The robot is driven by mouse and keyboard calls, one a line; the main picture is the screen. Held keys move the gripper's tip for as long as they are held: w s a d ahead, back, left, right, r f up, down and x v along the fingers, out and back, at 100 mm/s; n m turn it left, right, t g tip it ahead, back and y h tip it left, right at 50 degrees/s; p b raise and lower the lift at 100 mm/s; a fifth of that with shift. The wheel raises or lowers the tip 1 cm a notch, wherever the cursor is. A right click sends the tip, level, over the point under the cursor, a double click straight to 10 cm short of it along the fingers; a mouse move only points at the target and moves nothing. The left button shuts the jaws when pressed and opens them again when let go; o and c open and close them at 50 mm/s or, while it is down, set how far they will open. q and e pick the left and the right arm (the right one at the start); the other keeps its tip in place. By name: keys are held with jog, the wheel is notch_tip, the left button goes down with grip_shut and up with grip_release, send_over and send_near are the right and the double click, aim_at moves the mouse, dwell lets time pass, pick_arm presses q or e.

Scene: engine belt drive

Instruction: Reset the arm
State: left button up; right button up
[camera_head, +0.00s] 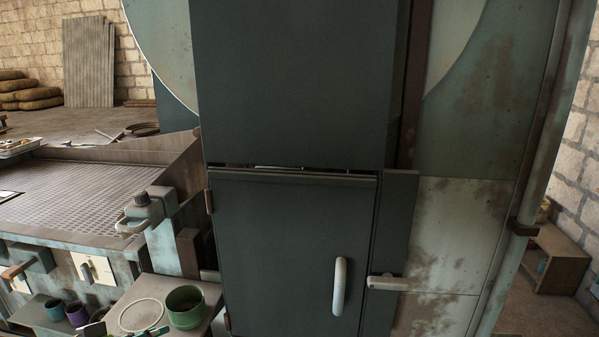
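Neither of my grippers shows clearly in the head view, and neither arm can be made out. A dark green cabinet door (285,250) with a pale upright handle (340,286) fills the middle and is shut. A pale lever latch (387,283) sits at its right edge. Small dark and teal pieces (152,331) show at the bottom edge on the left, cut off by the frame; I cannot tell what they are.
A small shelf left of the door holds a green cup (185,307) and a pale ring (141,316). A perforated metal bench (80,192) with a clamp-like fitting (147,208) lies left. A vertical pipe (537,180) and wooden shelf (556,262) stand right.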

pick_arm(q)
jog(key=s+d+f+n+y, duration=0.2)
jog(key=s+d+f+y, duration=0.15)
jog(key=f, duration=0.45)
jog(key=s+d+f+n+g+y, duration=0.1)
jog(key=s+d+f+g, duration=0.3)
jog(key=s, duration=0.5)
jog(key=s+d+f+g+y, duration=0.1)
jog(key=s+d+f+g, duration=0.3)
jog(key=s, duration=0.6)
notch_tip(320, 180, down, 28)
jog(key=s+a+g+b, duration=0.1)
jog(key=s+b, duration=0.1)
jog(key=b, duration=0.3)
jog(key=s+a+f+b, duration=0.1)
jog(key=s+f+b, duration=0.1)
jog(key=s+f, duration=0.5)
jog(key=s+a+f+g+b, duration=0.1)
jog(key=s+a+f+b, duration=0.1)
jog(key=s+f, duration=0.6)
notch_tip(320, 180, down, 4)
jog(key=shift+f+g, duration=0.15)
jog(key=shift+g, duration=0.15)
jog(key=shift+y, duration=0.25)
